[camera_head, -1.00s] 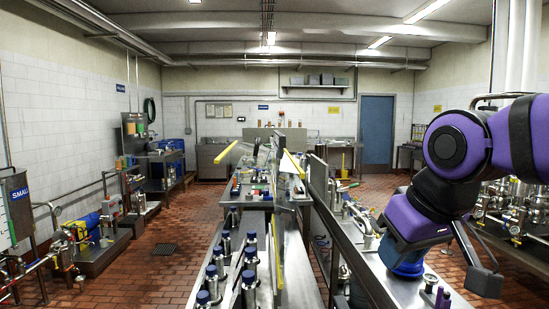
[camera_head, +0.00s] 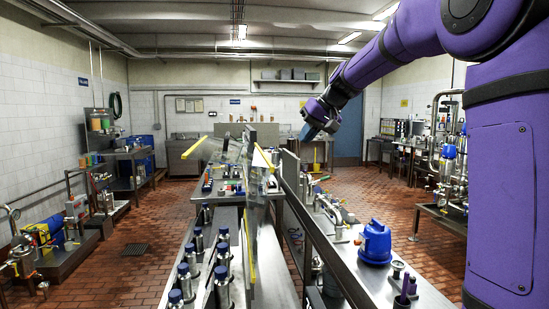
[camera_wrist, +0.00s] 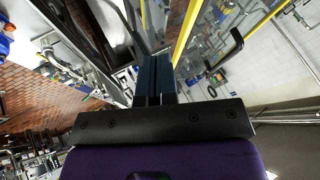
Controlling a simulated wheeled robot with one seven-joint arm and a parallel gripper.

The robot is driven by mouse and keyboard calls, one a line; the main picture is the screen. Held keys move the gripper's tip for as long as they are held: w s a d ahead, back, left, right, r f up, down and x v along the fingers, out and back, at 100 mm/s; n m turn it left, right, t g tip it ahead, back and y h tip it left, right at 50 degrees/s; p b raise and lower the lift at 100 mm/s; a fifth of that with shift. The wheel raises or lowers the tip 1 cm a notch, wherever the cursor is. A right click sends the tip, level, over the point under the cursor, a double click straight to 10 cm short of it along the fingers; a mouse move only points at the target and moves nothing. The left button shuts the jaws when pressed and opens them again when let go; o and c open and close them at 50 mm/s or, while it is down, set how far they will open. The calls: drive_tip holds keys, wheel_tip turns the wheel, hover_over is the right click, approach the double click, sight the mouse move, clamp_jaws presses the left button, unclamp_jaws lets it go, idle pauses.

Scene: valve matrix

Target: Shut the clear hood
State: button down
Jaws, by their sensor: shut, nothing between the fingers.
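The clear hood (camera_head: 248,205) stands over the middle bench in the head view. Its see-through panels have yellow edge strips and look raised and tilted, so it appears open. In the wrist view the clear panel (camera_wrist: 213,42) shows beyond my fingers, between yellow bars, with a black handle (camera_wrist: 226,53) at its right. My gripper (camera_wrist: 153,68) is shut and empty, its dark blue fingers together. In the head view my gripper (camera_head: 309,134) is up in the air, right of the hood and apart from it in the picture. Its exact distance from the hood is unclear.
Several steel bottles with blue caps (camera_head: 195,240) stand on the bench left of the hood. A blue housing (camera_head: 375,243) and small fittings sit on the right-hand bench (camera_head: 345,265). Pipework (camera_head: 448,150) stands at right.

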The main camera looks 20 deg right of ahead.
drive_tip(key=w+a+f, duration=0.5)
drive_tip(key=w+f, duration=0.2)
drive_tip(key=w, duration=0.1)
drive_tip(key=shift+w+a, duration=0.4)
idle(0.5)
